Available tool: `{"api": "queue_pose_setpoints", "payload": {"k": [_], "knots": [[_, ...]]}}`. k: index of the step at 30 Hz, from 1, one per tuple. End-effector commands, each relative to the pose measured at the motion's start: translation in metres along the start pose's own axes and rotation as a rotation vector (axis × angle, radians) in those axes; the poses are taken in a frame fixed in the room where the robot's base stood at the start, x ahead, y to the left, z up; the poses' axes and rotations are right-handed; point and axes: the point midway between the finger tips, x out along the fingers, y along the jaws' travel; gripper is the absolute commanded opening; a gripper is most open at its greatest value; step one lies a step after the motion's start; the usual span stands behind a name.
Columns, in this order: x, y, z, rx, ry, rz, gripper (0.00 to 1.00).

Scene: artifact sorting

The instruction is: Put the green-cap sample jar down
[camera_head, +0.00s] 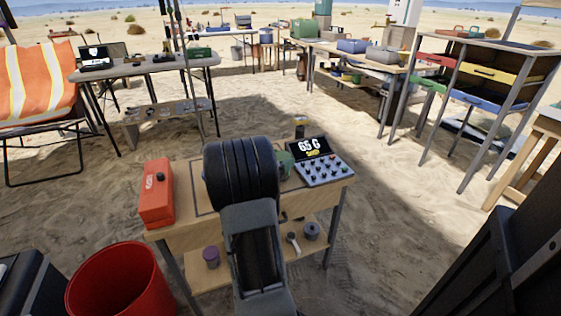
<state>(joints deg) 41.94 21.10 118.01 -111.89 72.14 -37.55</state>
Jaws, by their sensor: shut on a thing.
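My arm (242,178) reaches over a small wooden table, and its thick black ribbed part fills the middle of the view. My gripper and its fingertips are hidden behind it. A green thing (286,164) shows just right of the black part, partly covered by it. It may be the green-cap sample jar, but I cannot tell, nor whether it touches the table. The wooden table (328,190) carries a display panel (318,172) with knobs, reading "65 G", right of the green thing.
A red-orange case (157,194) stands on the table's left end. Purple (211,257) and grey (311,231) containers sit on the lower shelf. A red bucket (118,282) stands front left. A drawer rack (484,85) stands at right.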

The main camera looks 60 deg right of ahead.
Motion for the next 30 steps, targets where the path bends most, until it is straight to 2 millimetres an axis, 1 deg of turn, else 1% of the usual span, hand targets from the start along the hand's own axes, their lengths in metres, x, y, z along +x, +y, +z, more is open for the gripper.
{"api": "queue_pose_setpoints", "payload": {"k": [5,6,14,20,23,26,30], "knots": [[0.0,0.0,-0.003,0.0,-0.001,0.0,0.32],[0.0,0.0,-0.004,0.0,0.0,0.0,0.66],[0.0,0.0,-0.003,0.0,0.0,0.0,0.91],[0.0,0.0,-0.002,0.0,0.0,0.0,0.91],[0.0,0.0,0.003,0.001,0.0,0.0,0.91],[-0.013,0.001,0.002,0.0,0.001,0.004,0.91],[-0.039,0.002,0.003,-0.002,0.002,0.006,0.91]]}}
